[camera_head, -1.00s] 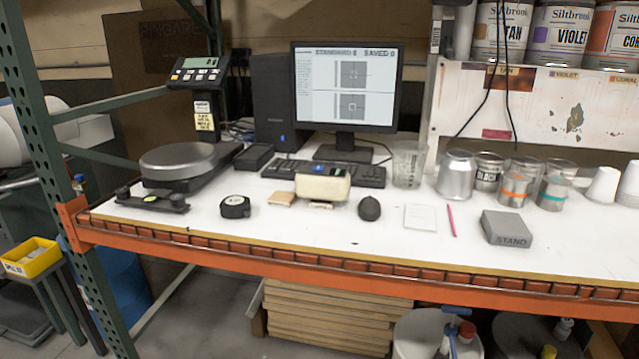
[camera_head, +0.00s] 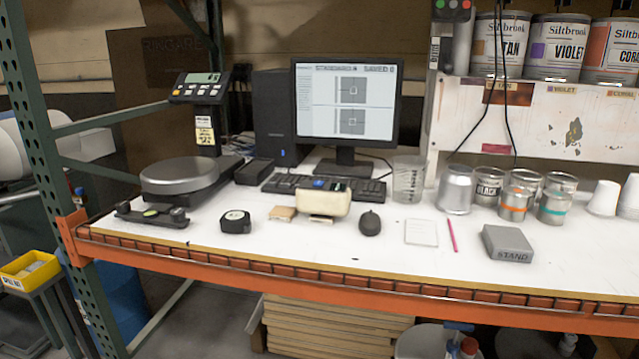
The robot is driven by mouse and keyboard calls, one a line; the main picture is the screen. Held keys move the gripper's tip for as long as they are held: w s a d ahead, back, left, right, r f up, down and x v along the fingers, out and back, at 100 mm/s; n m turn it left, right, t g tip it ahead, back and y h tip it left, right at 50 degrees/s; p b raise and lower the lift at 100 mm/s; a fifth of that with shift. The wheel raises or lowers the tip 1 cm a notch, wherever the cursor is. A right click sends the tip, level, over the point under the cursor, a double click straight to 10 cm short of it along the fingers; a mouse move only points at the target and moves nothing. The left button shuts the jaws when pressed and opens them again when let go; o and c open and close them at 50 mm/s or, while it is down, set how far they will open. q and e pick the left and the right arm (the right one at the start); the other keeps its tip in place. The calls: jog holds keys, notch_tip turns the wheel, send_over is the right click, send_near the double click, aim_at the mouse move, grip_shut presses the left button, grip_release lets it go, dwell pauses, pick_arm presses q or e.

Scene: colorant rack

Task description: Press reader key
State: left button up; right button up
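A cream, box-shaped device (camera_head: 323,202) sits on the white bench in front of the keyboard. It looks like the reader, and a small blue and dark part shows at its top edge. Its key is too small to make out. The monitor (camera_head: 346,104) behind is lit and shows two grey panels, with the words "STANDARD" and "SAVED" at the top. A black keyboard (camera_head: 371,190) lies between the monitor and the cream device. Neither of my grippers shows in the head view.
Left of the device are a tan block (camera_head: 282,213), a black tape measure (camera_head: 236,221) and a scale (camera_head: 178,176). To the right are a mouse (camera_head: 370,223), a paper pad (camera_head: 421,232), a pink pencil (camera_head: 452,236), a grey STAND block (camera_head: 507,243) and several cans.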

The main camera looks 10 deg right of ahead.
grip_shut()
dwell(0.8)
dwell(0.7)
